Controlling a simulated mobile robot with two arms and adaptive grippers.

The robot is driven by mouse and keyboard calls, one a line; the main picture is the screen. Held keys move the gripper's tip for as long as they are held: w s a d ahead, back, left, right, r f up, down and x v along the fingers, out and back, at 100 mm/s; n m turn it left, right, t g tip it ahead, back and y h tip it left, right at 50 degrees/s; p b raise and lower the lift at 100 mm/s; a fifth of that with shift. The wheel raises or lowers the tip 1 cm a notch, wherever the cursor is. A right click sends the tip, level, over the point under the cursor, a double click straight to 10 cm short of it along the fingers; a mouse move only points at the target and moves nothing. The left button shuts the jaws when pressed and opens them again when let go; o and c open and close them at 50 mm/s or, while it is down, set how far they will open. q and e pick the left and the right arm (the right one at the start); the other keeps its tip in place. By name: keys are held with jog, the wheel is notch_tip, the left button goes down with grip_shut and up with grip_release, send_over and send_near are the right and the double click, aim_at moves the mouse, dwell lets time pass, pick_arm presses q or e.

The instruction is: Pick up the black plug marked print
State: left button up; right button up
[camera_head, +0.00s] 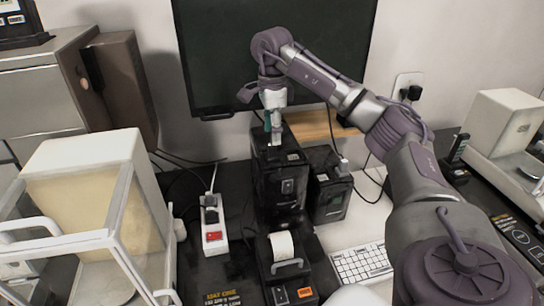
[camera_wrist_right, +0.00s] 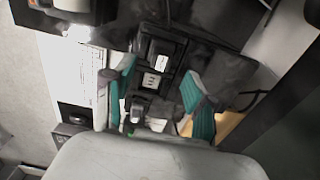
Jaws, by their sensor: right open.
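My right gripper (camera_head: 274,130) points down above the tall black box (camera_head: 280,180) at the centre of the head view. In the right wrist view the gripper (camera_wrist_right: 159,72) is open, its teal-padded fingers apart with nothing clearly held. Black blocks with small white labels (camera_wrist_right: 151,80) show between and beyond the fingers; I cannot read the lettering. My left gripper is not in view.
A second black box (camera_head: 329,186) stands right of the tall one. A label printer (camera_head: 285,265) and keyboard (camera_head: 362,264) are in front. A glass-sided balance (camera_head: 90,210) stands left, a dark monitor (camera_head: 275,50) behind. Loose cables cross the dark table.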

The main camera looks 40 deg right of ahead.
aim_at(272, 147)
jog(key=shift+f+p, duration=0.7)
jog(key=shift+f, duration=2)
grip_shut()
